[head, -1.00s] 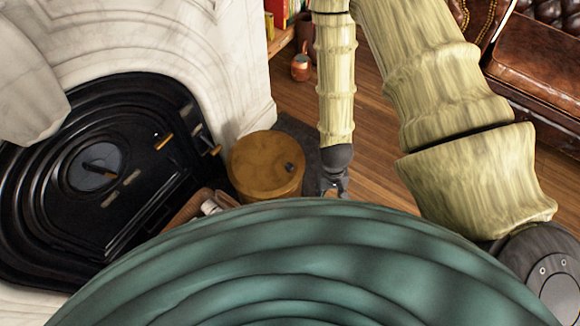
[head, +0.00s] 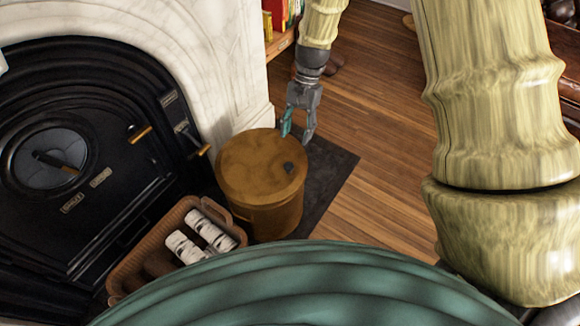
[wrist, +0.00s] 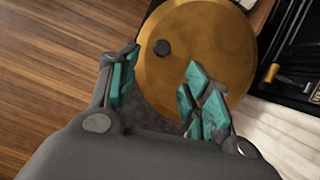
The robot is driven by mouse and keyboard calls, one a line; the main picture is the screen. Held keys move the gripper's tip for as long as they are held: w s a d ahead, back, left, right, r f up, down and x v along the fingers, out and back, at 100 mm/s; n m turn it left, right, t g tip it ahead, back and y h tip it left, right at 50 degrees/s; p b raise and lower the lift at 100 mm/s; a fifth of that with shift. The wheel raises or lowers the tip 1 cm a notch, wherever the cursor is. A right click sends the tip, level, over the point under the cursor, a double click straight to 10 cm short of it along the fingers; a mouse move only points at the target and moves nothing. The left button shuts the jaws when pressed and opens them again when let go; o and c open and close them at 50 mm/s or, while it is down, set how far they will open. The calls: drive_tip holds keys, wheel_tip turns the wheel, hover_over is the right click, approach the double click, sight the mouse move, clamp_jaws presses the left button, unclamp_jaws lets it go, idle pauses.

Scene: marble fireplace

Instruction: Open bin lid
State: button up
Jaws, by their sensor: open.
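A round brass-coloured bin (head: 272,212) stands beside the fireplace on a dark hearth mat. Its flat lid (head: 258,165) is on and looks closed. My gripper (head: 297,136) is open and empty, at the bin's back right edge. I cannot tell whether a finger touches the bin.
A wicker basket (head: 228,224) with white rolled items stands at the bin's front left. The black fireplace (head: 85,110) with brass-tipped handles is on the left. A bookshelf (head: 282,35) is behind. Wooden floor (head: 385,130) to the right is clear.

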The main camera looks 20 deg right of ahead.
sight(289, 165)
drive_tip(key=b+x, duration=0.3)
drive_tip(key=x, duration=0.7)
drive_tip(key=shift+a+f+b, duration=0.2)
drive_tip(key=shift+b, duration=0.1)
clamp_jaws()
